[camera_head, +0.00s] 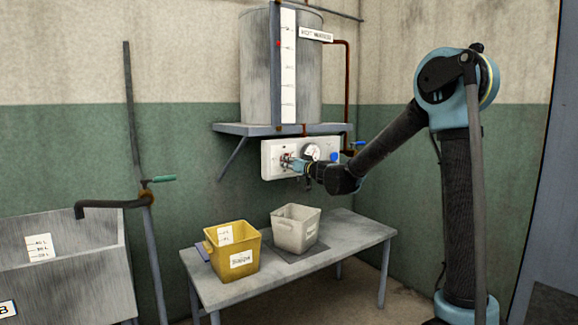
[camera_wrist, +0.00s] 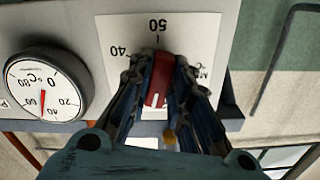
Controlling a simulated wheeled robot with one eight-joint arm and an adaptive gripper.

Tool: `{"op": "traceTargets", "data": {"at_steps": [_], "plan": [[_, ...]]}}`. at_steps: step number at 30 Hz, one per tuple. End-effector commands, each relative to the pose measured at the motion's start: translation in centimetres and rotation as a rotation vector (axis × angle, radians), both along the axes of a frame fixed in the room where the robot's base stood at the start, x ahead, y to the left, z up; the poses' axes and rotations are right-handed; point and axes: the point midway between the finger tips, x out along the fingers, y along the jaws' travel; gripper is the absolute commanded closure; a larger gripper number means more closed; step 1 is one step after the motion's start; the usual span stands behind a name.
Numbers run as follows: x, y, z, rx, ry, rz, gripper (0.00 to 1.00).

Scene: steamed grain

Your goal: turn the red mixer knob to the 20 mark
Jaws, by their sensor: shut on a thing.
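The red mixer knob (camera_wrist: 160,78) sits on a white scale plate (camera_wrist: 190,35) in the wrist view, which shows its lettering upside down. Marks reading 50 at the top and 40 at the left are visible; my fingers hide most of the lower part of the scale, so I cannot see a 20 mark. A white line on the knob is at its lower end in the picture. My gripper (camera_wrist: 157,88) is shut on the knob, one finger on each side. In the head view my gripper (camera_head: 292,163) is at the white panel's left part, largely covering the knob.
A round dial gauge (camera_wrist: 45,88) with a red needle is beside the knob. The white panel (camera_head: 270,172) also carries a blue knob (camera_head: 334,157). A tank (camera_head: 257,70) stands on a shelf above. Below, a table (camera_head: 345,235) holds a yellow bin (camera_head: 240,248) and a white bin (camera_head: 290,238).

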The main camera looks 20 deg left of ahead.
Motion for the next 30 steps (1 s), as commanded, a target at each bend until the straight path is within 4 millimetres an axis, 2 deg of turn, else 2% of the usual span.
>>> {"op": "traceTargets", "data": {"at_steps": [12,30], "plan": [[0.41,-0.32,-0.08,-0.145,-0.169,-0.008,1.00],[0.52,-0.34,-0.03,-0.174,-0.203,-0.009,1.00]]}}
